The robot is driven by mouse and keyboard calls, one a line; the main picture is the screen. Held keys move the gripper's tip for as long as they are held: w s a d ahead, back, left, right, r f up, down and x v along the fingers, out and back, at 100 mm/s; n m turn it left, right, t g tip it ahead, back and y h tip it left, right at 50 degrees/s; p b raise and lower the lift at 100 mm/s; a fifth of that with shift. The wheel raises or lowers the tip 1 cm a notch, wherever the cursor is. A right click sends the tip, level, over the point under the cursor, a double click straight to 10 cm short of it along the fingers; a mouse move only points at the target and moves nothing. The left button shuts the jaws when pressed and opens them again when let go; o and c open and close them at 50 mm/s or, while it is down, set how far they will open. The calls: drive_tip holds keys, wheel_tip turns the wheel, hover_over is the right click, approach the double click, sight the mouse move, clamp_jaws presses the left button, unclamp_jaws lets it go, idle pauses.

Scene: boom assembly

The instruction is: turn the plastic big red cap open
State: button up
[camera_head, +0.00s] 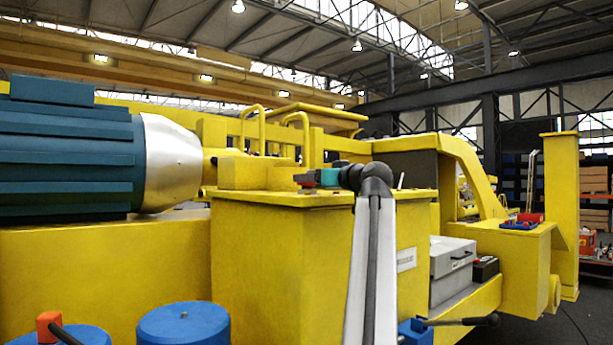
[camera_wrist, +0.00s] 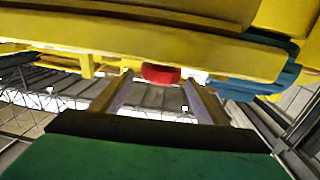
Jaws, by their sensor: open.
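A red cap (camera_wrist: 161,73) shows in the wrist view, partly visible at the edge of a yellow surface, between and beyond my fingertips. My gripper (camera_wrist: 157,79) is open, with one finger on each side of the cap in the picture and nothing held. I cannot tell whether the fingers touch the cap. In the head view my gripper (camera_head: 299,180) points left, just above the yellow box top (camera_head: 335,198) and near a raised yellow block (camera_head: 250,173). I cannot make out the cap there.
A blue motor with a silver end (camera_head: 172,163) lies at the left. Yellow bent rails (camera_head: 252,125) rise behind the block. Blue drums (camera_head: 183,325) stand at front left. A grey case (camera_head: 452,256) and a red-and-blue item (camera_head: 522,222) sit at the right.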

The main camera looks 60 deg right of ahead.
drive_tip(key=shift+p+x, duration=0.45)
drive_tip(key=shift+x, duration=1.4)
drive_tip(key=c, duration=1.1)
drive_tip(key=shift+o, duration=0.2)
